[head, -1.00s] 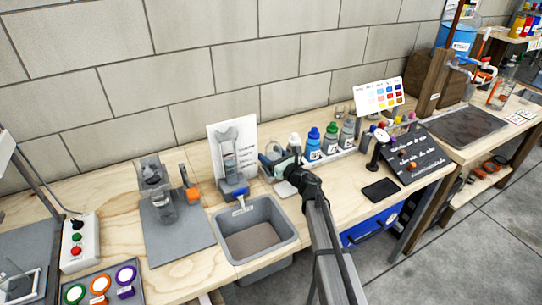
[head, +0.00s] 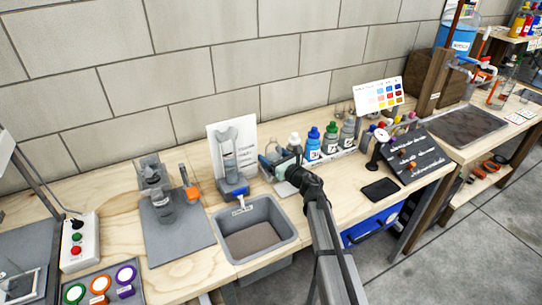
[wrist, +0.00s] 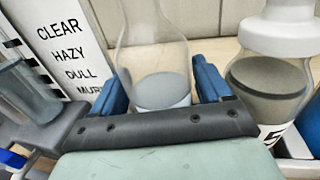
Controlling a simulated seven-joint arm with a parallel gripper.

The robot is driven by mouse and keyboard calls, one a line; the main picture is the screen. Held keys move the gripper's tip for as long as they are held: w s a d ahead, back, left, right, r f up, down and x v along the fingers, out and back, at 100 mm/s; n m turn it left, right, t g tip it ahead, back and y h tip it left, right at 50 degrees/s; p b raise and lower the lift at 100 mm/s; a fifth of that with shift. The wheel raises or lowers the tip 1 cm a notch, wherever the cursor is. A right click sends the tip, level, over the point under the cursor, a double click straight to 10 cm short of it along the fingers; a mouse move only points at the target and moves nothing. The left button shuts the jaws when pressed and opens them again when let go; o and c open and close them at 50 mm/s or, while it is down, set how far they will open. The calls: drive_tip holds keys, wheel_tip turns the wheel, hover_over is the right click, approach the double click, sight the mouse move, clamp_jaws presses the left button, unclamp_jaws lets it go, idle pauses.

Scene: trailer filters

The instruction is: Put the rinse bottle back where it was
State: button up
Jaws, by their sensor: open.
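A clear bottle with a grey band of liquid low down and a white label edge stands between my open fingers in the wrist view (wrist: 158,60). It is probably the rinse bottle; its label is mostly hidden behind my gripper. My gripper (wrist: 160,92) has one blue finger on each side of it, and I cannot tell whether either touches it. In the head view, my gripper (head: 284,165) is low over the bench at the left end of the bottle row, and the clear bottle (head: 272,151) shows just behind it.
A white-capped bottle (wrist: 270,75) stands close on the right, beginning the row with a blue-capped bottle (head: 314,145). The clarity card (wrist: 62,45) and grey tube stand (head: 237,192) are close on the left. The sink (head: 255,232) opens in front.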

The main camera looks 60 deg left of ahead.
drive_tip(key=d, duration=0.3)
drive_tip(key=w+d, duration=0.1)
drive_tip(key=d, duration=0.3)
drive_tip(key=w+d, duration=0.1)
drive_tip(key=d, duration=0.3)
drive_tip(key=shift+d, duration=0.1)
drive_tip(key=shift+w, duration=0.1)
